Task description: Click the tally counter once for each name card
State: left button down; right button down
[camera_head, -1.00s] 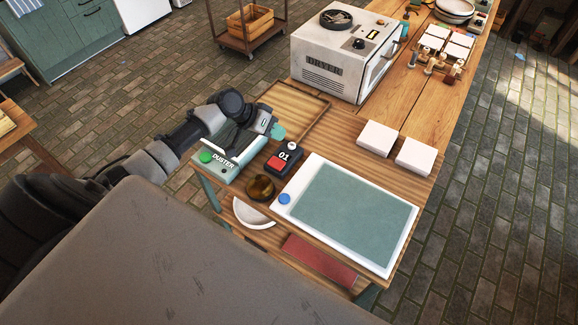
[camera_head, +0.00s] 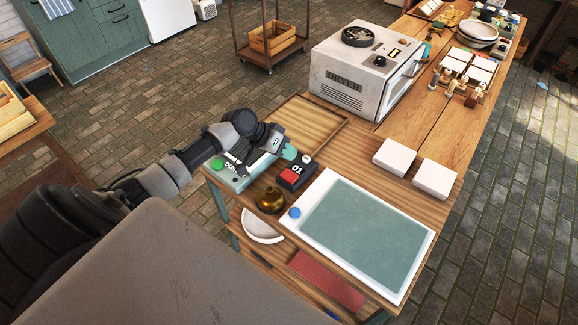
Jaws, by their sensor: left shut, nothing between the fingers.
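Two blank white slabs (camera_head: 395,156) (camera_head: 434,179) lie to the right. I cannot make out any name cards for certain. My right gripper is out of view.
The DUSTER box (camera_head: 240,182) with a green button is beside the counter. A brass bell-like object (camera_head: 270,201) and a white-framed teal panel (camera_head: 365,228) are in front. A wooden tray (camera_head: 307,130) and the white dryer (camera_head: 345,80) stand behind. Several pale squares sit farther back.

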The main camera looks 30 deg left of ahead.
aim_at(288, 174)
pick_arm(q)
notch_tip(288, 174, down, 5)
jog(key=b, duration=0.3)
jog(key=shift+f, duration=0.2)
dwell(1.5)
jog(key=shift+f+b, duration=0.4)
jog(key=shift+b, duration=0.05)
